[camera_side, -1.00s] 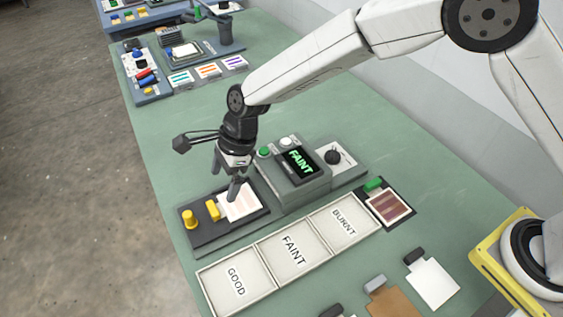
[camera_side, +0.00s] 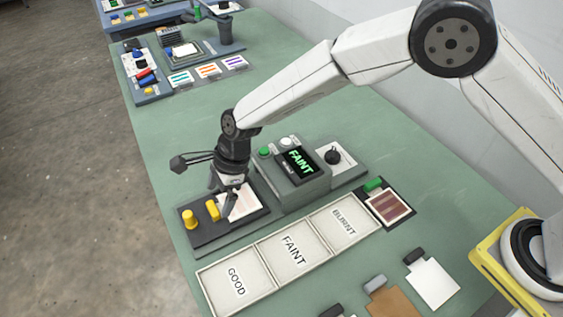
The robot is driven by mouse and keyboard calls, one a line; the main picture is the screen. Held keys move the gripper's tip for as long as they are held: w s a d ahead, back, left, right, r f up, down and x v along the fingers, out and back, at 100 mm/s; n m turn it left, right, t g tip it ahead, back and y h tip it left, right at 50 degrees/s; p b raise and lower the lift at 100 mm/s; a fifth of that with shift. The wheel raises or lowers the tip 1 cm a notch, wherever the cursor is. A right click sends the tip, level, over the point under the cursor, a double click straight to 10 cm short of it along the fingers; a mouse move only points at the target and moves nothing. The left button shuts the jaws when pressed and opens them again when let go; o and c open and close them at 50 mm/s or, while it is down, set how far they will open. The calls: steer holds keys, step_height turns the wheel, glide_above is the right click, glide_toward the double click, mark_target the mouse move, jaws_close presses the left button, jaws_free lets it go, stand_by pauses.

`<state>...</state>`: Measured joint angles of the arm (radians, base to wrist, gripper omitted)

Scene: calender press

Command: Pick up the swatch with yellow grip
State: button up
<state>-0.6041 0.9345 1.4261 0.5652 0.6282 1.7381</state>
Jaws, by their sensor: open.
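The swatch (camera_side: 246,202) is a pale sheet with faint pinkish stripes, lying on a dark plate (camera_side: 203,238). Its yellow grip (camera_side: 212,210) is at the sheet's left edge. My gripper (camera_side: 219,204) is open and low, pointing down, with its fingers at the yellow grip and the left edge of the sheet. The fingers hide part of the sheet. I cannot tell whether they touch the grip.
A yellow knob (camera_side: 189,218) stands left of the grip. The grey press unit (camera_side: 290,185) with a screen reading FAINT stands to the right. In front lie the GOOD, FAINT and BURNT trays (camera_side: 262,262). A dark-striped swatch with green grip (camera_side: 388,206) lies right.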

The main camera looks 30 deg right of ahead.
mark_target(216, 206)
steer(key=shift+x, duration=1.5)
steer(key=c, duration=1.2)
